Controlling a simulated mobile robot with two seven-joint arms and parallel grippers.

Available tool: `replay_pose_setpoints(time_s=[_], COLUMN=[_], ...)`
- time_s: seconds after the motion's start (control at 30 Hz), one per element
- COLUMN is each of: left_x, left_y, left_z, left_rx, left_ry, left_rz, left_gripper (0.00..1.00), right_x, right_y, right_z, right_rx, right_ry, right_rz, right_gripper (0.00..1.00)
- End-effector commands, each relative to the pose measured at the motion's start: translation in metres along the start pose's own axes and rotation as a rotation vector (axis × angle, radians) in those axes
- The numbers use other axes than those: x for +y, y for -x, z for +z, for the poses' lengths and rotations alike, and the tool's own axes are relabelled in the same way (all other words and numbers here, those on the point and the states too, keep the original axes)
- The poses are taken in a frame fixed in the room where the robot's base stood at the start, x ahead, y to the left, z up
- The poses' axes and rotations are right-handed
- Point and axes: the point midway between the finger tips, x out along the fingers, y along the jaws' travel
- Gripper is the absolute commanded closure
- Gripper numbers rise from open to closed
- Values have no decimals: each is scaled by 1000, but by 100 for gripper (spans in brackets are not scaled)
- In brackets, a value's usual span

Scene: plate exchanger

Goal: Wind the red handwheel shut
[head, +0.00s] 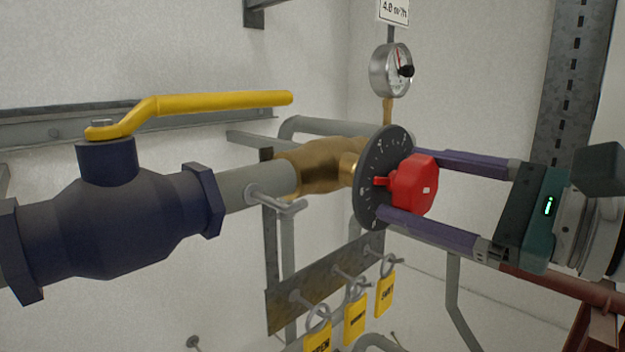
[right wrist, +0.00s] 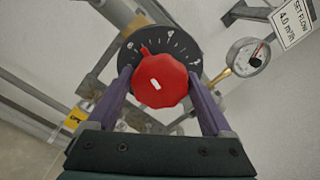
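The red handwheel (head: 413,185) sits in front of a round black dial plate (head: 372,165) with white marks, at the end of the brass valve (head: 325,165). A small red pointer juts from the wheel over the dial. The handwheel also shows face-on in the right wrist view (right wrist: 160,82), with its pointer towards the upper left. My right gripper (head: 398,184) reaches in from the right. Its two purple fingers lie on opposite sides of the wheel, tips near the dial. I cannot tell whether they press on it or stand slightly clear. My left gripper is out of view.
A dark blue valve (head: 115,225) with a yellow lever (head: 210,103) stands on the pipe at left. A pressure gauge (head: 390,69) is above the dial. Below, yellow tags (head: 355,320) hang from a rail (head: 285,308). A rust-red pipe (head: 560,283) runs low at right.

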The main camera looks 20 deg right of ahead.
Motion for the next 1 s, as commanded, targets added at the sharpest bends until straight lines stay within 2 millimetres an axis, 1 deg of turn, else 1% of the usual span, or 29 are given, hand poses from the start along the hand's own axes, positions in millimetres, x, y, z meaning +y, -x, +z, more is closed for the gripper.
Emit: replay_pose_setpoints(time_s=[0.03, 0.07, 0.5, 0.77, 1.0], left_x=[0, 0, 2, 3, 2], left_y=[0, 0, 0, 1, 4], left_z=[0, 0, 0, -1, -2], left_rx=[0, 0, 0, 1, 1], left_ry=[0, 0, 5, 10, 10], left_rz=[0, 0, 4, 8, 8], left_gripper=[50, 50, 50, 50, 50], right_x=[0, 0, 0, 0, -1], right_y=[0, 0, 0, 0, 0], right_z=[0, 0, 0, 0, 1], right_rx=[0, 0, 0, -1, 0], right_ry=[0, 0, 0, -24, -141], right_rz=[0, 0, 0, 0, 1], right_gripper=[22, 26, 75, 76, 76])
